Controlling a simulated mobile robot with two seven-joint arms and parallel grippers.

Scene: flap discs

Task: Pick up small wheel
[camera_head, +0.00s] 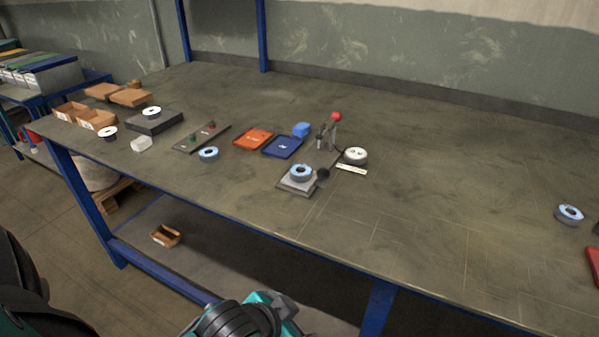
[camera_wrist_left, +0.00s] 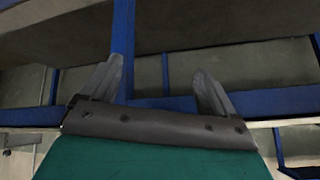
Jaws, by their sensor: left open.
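Several small wheel-like discs are on the table; I cannot tell which one is the small wheel. Blue-rimmed discs include one lying on the bare table (camera_head: 208,154), one on a grey plate fixture (camera_head: 300,173) and one at the far right (camera_head: 569,214). White-faced discs include one at the left (camera_head: 108,133), one on a dark box (camera_head: 151,112) and one beside the red-knobbed clamp (camera_head: 355,155). My left gripper (camera_wrist_left: 158,75) is open and empty in the left wrist view, with the table's blue frame beyond it. My right gripper is not in view.
An orange tray (camera_head: 253,140) and a blue tray (camera_head: 283,147) lie mid-table near a blue block (camera_head: 301,129). A red-knobbed clamp (camera_head: 334,132) stands beside them. Brown bins (camera_head: 98,120) are at the left. The table's right half is mostly clear.

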